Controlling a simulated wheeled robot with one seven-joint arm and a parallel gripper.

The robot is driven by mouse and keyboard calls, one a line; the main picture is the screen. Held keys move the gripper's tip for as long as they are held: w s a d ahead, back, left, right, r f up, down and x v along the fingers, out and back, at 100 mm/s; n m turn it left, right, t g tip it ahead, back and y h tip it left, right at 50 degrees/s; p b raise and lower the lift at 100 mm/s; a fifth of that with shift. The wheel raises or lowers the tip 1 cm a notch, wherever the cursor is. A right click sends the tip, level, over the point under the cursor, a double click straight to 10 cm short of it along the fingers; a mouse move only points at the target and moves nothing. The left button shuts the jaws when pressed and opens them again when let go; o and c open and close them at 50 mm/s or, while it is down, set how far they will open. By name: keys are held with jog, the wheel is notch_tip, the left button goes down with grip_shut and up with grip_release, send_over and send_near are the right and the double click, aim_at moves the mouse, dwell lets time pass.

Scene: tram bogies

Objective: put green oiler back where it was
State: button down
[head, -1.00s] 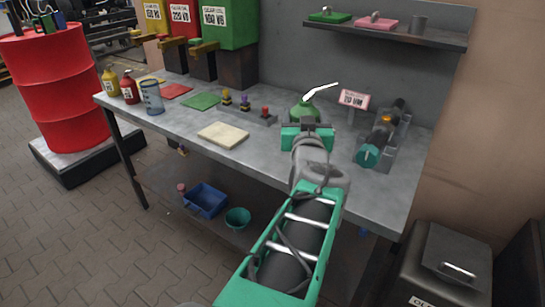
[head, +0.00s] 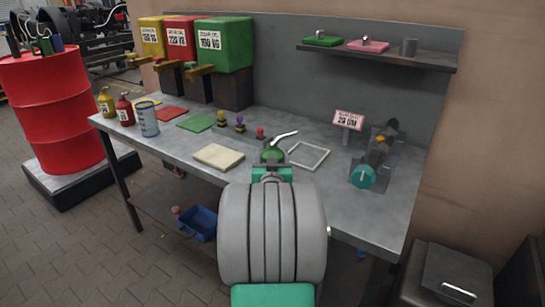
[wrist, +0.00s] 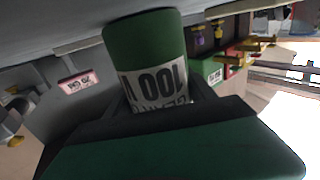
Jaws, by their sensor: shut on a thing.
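The green oiler (head: 272,154), with a pale curved spout, is at my gripper (head: 271,172) over the workbench's middle. In the wrist view my gripper (wrist: 160,105) is shut around the oiler's labelled green body (wrist: 146,50). A flat green mat (head: 197,122) lies bare on the bench, left of the oiler. A white square outline (head: 309,155) on the bench just right of the oiler is empty. My arm hides the bench below the gripper, so I cannot tell the oiler's height exactly.
A cream pad (head: 218,156) lies left of my gripper. Yellow (head: 106,101) and red oilers (head: 124,109) and a clear beaker (head: 148,120) stand at the left end. A pink sign (head: 348,120) and a teal-ended fixture (head: 364,176) stand right. Oil tanks (head: 225,45) stand behind.

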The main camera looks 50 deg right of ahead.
jog(key=shift+c, duration=1.6)
grip_release()
jog(key=shift+f, duration=0.1)
